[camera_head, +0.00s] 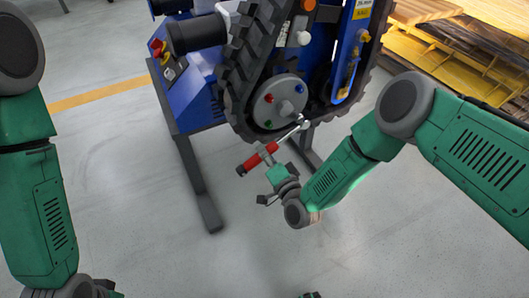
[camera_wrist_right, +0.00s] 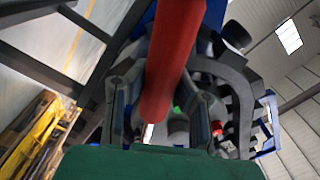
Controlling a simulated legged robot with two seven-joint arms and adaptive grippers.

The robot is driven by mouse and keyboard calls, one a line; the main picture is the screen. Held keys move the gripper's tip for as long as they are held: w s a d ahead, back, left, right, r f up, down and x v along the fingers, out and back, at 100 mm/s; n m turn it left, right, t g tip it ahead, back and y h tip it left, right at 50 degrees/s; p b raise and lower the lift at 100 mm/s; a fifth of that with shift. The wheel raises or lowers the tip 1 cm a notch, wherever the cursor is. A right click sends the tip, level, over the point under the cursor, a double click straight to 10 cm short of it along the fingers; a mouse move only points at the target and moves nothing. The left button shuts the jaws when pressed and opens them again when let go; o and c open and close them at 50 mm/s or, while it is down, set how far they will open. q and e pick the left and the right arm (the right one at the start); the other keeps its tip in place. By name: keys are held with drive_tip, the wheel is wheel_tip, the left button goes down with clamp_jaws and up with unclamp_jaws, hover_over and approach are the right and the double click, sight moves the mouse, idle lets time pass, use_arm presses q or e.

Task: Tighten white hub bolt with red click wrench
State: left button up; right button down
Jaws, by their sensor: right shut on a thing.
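The red click wrench (camera_head: 257,160) is in my right gripper (camera_head: 268,180), which is shut on its red handle. The handle also crosses the right wrist view (camera_wrist_right: 172,70), between the two fingers (camera_wrist_right: 160,110). The wrench's silver shaft points up and right to its head, at the lower right rim of the grey hub (camera_head: 284,108). Red, blue and green bolts show on the hub. I cannot make out the white bolt; the wrench head may cover it. Contact is unclear. My left arm leaves the picture at the bottom; a small dark tip (camera_head: 312,295) there may be my left gripper.
The hub sits inside the black rubber track (camera_head: 244,70) of a blue carrier (camera_head: 193,95) on dark stand legs (camera_head: 200,185). Yellow and wooden stacks (camera_head: 450,65) stand at the upper right. The grey floor in front is clear.

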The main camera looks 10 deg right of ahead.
drive_tip(key=shift+s+a+r+m, duration=0.1)
drive_tip(key=shift+a+r+m, duration=0.2)
drive_tip(key=shift+r+m, duration=0.35)
drive_tip(key=shift+p, duration=0.3)
drive_tip(key=shift+a+r+m, duration=0.2)
drive_tip(key=shift+r+m, duration=0.25)
drive_tip(key=shift+r, duration=0.2)
drive_tip(key=shift+r+p, duration=0.1)
drive_tip(key=shift+p, duration=0.2)
drive_tip(key=shift+s+a+r+m, duration=0.1)
drive_tip(key=shift+a+r+m, duration=0.05)
drive_tip(key=shift+r+m, duration=0.5)
drive_tip(key=shift+f, duration=0.15)
